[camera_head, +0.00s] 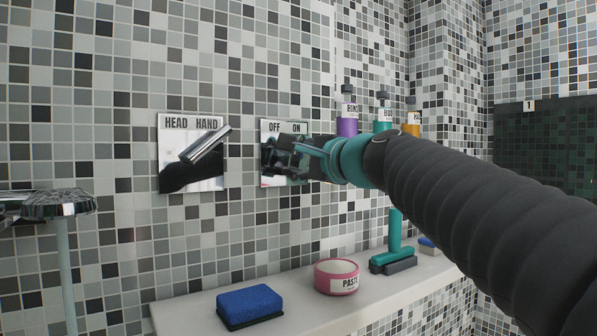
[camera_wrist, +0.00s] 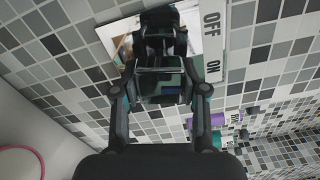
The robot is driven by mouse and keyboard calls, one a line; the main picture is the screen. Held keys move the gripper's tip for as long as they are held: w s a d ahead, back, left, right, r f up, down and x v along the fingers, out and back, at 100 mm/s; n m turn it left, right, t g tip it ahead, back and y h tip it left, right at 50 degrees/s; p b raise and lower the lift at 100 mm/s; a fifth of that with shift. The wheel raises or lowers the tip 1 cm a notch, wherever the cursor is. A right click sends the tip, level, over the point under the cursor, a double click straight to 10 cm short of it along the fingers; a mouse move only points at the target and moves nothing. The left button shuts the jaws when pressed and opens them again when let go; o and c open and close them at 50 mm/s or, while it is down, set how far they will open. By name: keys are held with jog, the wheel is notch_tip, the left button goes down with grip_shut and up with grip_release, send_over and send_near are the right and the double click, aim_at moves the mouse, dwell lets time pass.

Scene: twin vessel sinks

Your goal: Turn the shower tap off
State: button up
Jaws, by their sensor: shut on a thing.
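The shower tap's square mirror plate (camera_head: 269,172), labelled OFF on the left and ON on the right, is fixed to the tiled wall. It also shows in the wrist view (camera_wrist: 212,42). My gripper (camera_head: 290,150) is in front of this plate, its fingers shut on the tap's lever. In the wrist view the shiny, dark-reflecting lever (camera_wrist: 160,88) sits between the two fingers of my gripper (camera_wrist: 160,60). In the head view my gripper hides the lever, so I cannot tell its exact angle against the labels.
Left of it is a HEAD/HAND plate (camera_head: 192,123) with a chrome lever (camera_head: 206,145). A shower head (camera_head: 60,204) is at far left. The ledge (camera_head: 190,312) below holds a blue sponge (camera_head: 249,305), pink paste jar (camera_head: 336,277) and teal squeegee (camera_head: 393,250). Several bottles (camera_head: 347,126) stand behind my arm.

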jog(key=shift+f+n+b, duration=0.2)
jog(key=shift+n+b, duration=0.5)
jog(key=shift+n, duration=0.3)
jog(key=shift+r+n, duration=0.2)
jog(key=shift+n, duration=0.2)
jog(key=o, duration=1.2)
jog(key=shift+c, duration=0.2)
jog(key=v, duration=1.2)
